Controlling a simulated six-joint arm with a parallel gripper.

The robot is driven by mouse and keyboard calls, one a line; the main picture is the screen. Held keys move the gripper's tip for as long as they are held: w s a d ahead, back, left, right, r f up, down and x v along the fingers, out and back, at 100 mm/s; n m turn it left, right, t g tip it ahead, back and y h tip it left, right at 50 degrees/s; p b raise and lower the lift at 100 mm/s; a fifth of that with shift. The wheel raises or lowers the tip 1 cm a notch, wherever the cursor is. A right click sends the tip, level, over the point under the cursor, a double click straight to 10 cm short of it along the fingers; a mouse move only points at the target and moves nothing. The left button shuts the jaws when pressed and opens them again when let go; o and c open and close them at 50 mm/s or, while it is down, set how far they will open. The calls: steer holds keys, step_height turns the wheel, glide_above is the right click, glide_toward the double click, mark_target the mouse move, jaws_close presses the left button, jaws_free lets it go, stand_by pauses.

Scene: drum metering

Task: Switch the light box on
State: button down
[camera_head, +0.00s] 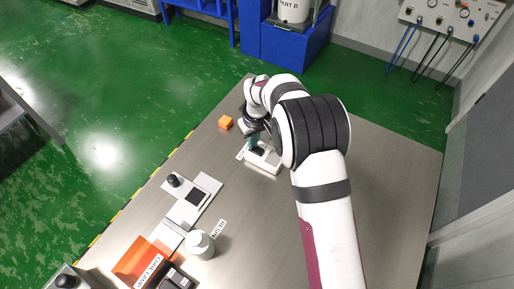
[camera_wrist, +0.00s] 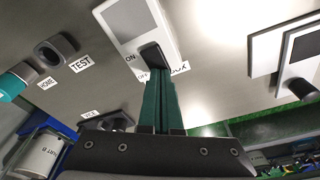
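The light box is a small white box (camera_wrist: 160,22) with a dark panel and the letters ON, at the top middle of the wrist view. A black switch (camera_wrist: 152,52) sits on its near end. In the head view the light box (camera_head: 263,163) lies flat on the table, partly covered by my arm. My gripper (camera_wrist: 157,72) has its two green fingers together, with nothing visible between them. The tips overlap the switch's lower edge in the picture; I cannot tell whether they touch it. The fingers hide part of the table label. My gripper (camera_head: 254,141) is low over the box.
A white device with a black knob (camera_head: 174,180), a white jar (camera_head: 200,245) and an orange lamp panel (camera_head: 143,260) stand nearer. A TEST label (camera_wrist: 80,63) lies beside a dark round object (camera_wrist: 56,48).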

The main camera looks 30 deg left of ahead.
steer(key=shift+r, duration=3.45)
steer(key=s+d+r+m, duration=0.4)
steer(key=d+r+m, duration=0.15)
steer(key=d, duration=0.65)
steer(key=s+d+r+m, duration=0.4)
steer(key=d+r, duration=0.3)
steer(key=d, duration=0.5)
steer(key=s+d+f+m, duration=0.1)
steer(key=s+d+m, duration=0.3)
steer(key=s, duration=0.4)
steer(key=s+d+m+g, duration=0.1)
steer(key=s+d+m, duration=0.3)
steer(key=s, duration=0.4)
steer(key=shift+s+d+f, duration=0.25)
steer(key=shift+f, duration=0.15)
